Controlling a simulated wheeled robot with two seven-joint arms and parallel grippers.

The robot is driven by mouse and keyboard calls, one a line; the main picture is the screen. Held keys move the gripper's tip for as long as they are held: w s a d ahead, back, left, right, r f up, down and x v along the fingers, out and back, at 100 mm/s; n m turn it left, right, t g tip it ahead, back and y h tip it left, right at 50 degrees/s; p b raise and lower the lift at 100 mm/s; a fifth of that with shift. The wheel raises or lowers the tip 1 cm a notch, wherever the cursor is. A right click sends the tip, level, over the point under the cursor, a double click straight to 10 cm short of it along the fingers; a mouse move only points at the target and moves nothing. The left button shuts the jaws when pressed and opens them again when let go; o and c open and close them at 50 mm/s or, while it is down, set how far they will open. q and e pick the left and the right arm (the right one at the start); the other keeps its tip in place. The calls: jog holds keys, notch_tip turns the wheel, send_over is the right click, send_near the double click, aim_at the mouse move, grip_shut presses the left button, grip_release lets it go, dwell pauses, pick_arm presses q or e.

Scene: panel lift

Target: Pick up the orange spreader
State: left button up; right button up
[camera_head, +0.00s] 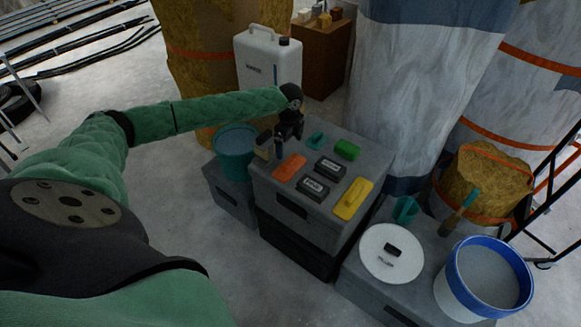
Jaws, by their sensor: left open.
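The orange spreader (289,167) lies flat at the left side of the grey box top (266,190). My left gripper (273,150) hangs over the back left corner of the box, just behind the orange spreader. It is open, and nothing shows between its fingers. It looks apart from the spreader, but its exact height is hard to tell. My right gripper is not in view.
On the box lie a yellow tool (352,198), a green tool (347,149), a teal piece (315,140) and black blocks (313,188). A teal bucket (235,152) stands close left. A white jerrycan (268,70) stands behind. A white lid (391,252) and blue-rimmed bucket (456,293) are at right.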

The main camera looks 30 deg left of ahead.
aim_at(290, 161)
pick_arm(q)
jog(key=shift+f+m, duration=0.2)
jog(key=shift+m, duration=0.1)
notch_tip(290, 161, down, 2)
jog(key=shift+f, duration=0.1)
jog(key=shift+f+p, duration=0.4)
jog(key=shift+f, duration=0.15)
notch_tip(290, 161, down, 4)
jog(key=shift+s+f+p, duration=0.1)
jog(key=shift+p, duration=0.25)
jog(key=c, duration=1.1)
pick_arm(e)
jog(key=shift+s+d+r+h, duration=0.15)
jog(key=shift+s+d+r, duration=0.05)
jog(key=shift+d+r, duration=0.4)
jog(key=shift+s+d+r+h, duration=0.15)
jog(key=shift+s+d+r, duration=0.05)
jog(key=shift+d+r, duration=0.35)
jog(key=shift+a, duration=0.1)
